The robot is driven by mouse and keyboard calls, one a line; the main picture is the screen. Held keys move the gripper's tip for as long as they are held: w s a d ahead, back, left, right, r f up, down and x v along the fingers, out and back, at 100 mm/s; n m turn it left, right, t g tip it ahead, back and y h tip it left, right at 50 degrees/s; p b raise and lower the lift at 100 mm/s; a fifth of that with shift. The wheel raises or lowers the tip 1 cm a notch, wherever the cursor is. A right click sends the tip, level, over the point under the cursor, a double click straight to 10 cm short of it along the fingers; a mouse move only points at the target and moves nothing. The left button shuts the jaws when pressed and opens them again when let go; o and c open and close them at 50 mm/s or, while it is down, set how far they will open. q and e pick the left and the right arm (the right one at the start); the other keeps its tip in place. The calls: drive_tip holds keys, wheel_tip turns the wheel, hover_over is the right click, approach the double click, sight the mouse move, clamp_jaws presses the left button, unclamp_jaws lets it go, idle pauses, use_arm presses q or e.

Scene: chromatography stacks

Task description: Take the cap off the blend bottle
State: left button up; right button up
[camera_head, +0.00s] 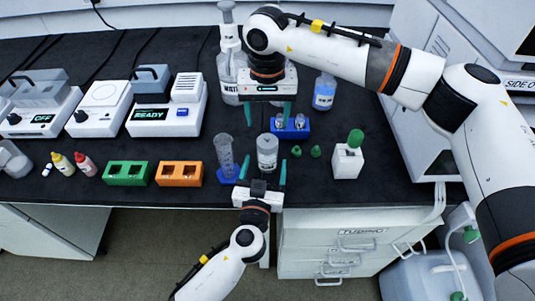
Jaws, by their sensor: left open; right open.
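A small clear bottle with a pale label (267,153) stands upright near the table's front edge. It may be the blend bottle, but its label is too small to read and I cannot tell whether a cap is on it. My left gripper (262,172) is open just in front of the bottle, its fingers to either side of the bottle's near end. My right gripper (267,112) is open and pointing down behind the bottle, its fingers apart and empty. Two loose green caps, one at left (296,151) and one at right (316,152), lie right of the bottle.
A blue-based cylinder (225,158) stands close left of the bottle. Orange (179,181) and green (127,181) racks stand left. A blue-liquid bottle (324,94) stands behind.

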sight(268, 137)
use_arm(q)
drive_tip(key=w, duration=0.4)
drive_tip(key=w+d, duration=0.1)
drive_tip(key=w, duration=0.1)
drive_tip(key=shift+w, duration=0.25)
drive_tip(key=c, duration=1.4)
drive_tip(key=shift+c, duration=0.4)
use_arm(e)
drive_tip(key=shift+o, duration=0.9)
wheel_tip(268, 137, up, 4)
drive_tip(key=n, duration=0.5)
wheel_tip(268, 137, down, 11)
drive_tip(key=shift+f, duration=0.15)
